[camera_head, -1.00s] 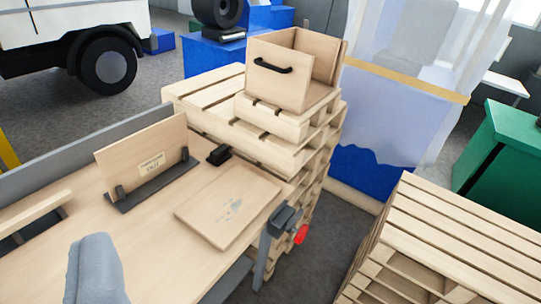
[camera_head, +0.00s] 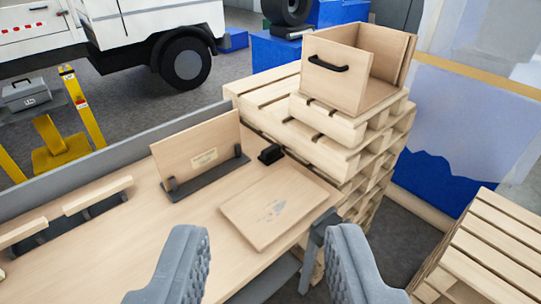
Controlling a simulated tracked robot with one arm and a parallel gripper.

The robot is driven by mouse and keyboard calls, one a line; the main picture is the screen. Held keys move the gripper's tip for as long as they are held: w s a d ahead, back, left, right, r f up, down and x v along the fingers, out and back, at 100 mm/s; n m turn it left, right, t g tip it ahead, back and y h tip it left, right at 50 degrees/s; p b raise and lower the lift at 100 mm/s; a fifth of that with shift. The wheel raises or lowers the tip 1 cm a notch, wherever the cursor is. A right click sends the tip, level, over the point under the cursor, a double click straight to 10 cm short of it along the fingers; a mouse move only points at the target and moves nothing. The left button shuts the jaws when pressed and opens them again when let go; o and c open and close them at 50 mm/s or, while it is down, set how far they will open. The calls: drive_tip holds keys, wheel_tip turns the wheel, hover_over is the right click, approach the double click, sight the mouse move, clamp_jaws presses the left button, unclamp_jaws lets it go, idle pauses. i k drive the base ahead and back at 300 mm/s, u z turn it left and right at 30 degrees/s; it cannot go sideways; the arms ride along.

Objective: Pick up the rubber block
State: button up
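A small black block (camera_head: 270,155), which looks like the rubber block, sits on the wooden workbench (camera_head: 130,245) near its back right edge. It lies between a board in a dark holder and a flat wooden tray. My gripper (camera_head: 268,238) is open, its two grey textured fingers wide apart at the bottom of the view.
The upright board (camera_head: 197,145) stands in its holder left of the block. The shallow tray (camera_head: 290,185) lies in front of it. Stacked pallets (camera_head: 260,97) carrying an open wooden box (camera_head: 335,85) rise behind and right. A low grey rail (camera_head: 95,165) edges the bench's back.

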sight(269, 154)
drive_tip(key=k, duration=1.3)
drive_tip(key=z, duration=0.4)
drive_tip(key=i, duration=1.05)
drive_tip(key=z, duration=0.55)
drive_tip(key=i, duration=1.4)
drive_tip(key=u, duration=0.85)
drive_tip(key=i, duration=1.15)
drive_tip(key=u, duration=0.8)
drive_tip(key=k, duration=0.55)
